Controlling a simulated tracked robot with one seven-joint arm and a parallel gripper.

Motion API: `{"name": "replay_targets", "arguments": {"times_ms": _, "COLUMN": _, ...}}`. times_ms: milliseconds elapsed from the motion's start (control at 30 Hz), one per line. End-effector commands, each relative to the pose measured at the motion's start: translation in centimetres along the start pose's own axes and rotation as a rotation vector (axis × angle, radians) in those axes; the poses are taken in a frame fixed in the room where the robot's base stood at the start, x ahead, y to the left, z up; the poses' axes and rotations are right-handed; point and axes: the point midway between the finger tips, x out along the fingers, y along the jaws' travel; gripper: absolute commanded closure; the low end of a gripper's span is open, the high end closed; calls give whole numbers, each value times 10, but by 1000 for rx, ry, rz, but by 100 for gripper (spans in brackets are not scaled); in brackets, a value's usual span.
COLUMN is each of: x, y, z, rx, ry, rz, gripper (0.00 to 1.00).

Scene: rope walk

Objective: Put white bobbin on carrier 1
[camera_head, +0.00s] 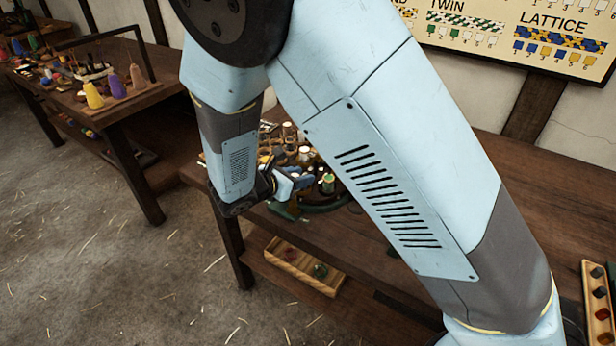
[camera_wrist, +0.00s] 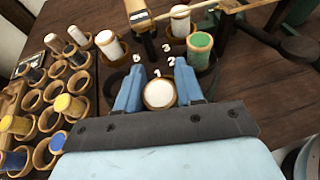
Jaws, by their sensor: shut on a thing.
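My gripper (camera_wrist: 159,92) is shut on a white bobbin (camera_wrist: 159,94), seen from above between the two blue fingers in the wrist view. A tan ring shows around the bobbin's white top. The number 1 is printed just beyond it on the dark braider plate, so the bobbin is at the place of carrier 1. Carrier 1 itself is hidden beneath, and I cannot tell whether the bobbin rests in it or hangs above. In the head view my gripper (camera_head: 291,184) is partly visible over the bench; the held bobbin cannot be made out there.
A green bobbin (camera_wrist: 200,45) stands near number 2, close right of my fingers. White bobbins stand near number 3 (camera_wrist: 180,20) and number 6 (camera_wrist: 109,45). A rack (camera_wrist: 35,98) with white, yellow and blue bobbins and several empty cups lies left. A wooden arm (camera_wrist: 215,12) crosses beyond.

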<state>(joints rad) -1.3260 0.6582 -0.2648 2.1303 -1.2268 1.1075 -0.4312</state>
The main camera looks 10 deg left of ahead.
Motion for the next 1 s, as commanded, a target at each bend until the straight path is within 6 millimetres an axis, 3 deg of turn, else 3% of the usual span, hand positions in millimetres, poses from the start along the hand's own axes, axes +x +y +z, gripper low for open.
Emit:
{"name": "replay_targets", "arguments": {"times_ms": 133, "x": 25, "y": 0, "z": 10, "rx": 1, "ry": -1, "rz": -3, "gripper": 92}}
{"name": "replay_targets", "arguments": {"times_ms": 267, "x": 28, "y": 0, "z": -3, "rx": -2, "ry": -1, "rz": -1, "gripper": 92}}
{"name": "replay_targets", "arguments": {"times_ms": 633, "x": 30, "y": 0, "z": -6, "rx": 0, "ry": 0, "rz": -1, "gripper": 92}}
{"name": "replay_targets", "arguments": {"times_ms": 667, "x": 30, "y": 0, "z": -6, "rx": 1, "ry": 0, "rz": -1, "gripper": 61}}
{"name": "replay_targets", "arguments": {"times_ms": 700, "x": 30, "y": 0, "z": -6, "rx": 1, "ry": 0, "rz": -1, "gripper": 57}}
{"name": "replay_targets", "arguments": {"times_ms": 767, "x": 30, "y": 0, "z": -6, "rx": 1, "ry": 0, "rz": -1, "gripper": 53}}
{"name": "replay_targets", "arguments": {"times_ms": 1000, "x": 30, "y": -1, "z": -5, "rx": 1, "ry": 0, "rz": -3, "gripper": 53}}
